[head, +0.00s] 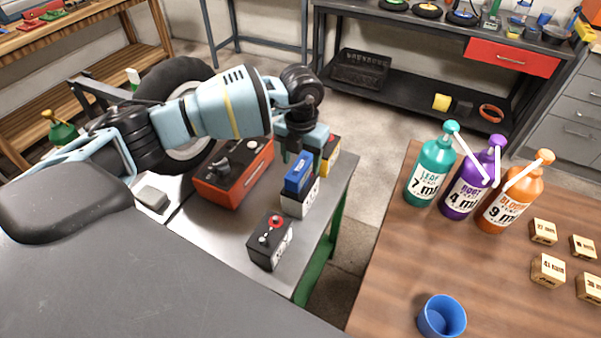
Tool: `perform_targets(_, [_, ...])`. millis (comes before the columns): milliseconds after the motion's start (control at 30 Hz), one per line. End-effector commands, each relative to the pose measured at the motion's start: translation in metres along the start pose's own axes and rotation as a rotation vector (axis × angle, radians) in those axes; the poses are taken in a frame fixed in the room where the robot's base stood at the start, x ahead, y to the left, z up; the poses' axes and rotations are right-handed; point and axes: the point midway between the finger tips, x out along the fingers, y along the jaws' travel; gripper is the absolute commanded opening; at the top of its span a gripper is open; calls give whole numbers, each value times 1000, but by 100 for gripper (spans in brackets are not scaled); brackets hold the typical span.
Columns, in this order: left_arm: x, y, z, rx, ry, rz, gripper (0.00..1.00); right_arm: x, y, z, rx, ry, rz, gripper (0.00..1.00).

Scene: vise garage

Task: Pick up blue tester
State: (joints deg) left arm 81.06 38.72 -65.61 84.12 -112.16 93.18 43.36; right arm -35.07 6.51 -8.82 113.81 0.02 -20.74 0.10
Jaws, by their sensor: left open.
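The blue tester (299,177), a small box with a blue top and a pale front, stands on the grey metal table (215,248). My left gripper (296,148) points down just above and behind its blue top. Its fingers are open, partly dark against the table, and I cannot tell whether they touch the tester. My right gripper is out of the picture.
A black tester with a red dial (270,241) stands in front of the blue one, a yellow one (331,155) behind. A red box (234,174) stands left. The wooden table (395,265) at right bears three bottles, a blue cup (442,317) and several blocks.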

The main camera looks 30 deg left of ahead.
Motion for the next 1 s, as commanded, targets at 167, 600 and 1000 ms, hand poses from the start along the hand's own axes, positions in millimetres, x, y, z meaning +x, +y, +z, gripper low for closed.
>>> perform_targets(167, [25, 3, 2, -2, 4, 2, 60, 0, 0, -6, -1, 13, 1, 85])
perform_targets(600, [49, 3, 2, 1, 1, 1, 60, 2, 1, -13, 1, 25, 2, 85])
perform_targets(1000, [48, 3, 2, 0, 1, 1, 13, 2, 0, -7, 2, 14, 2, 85])
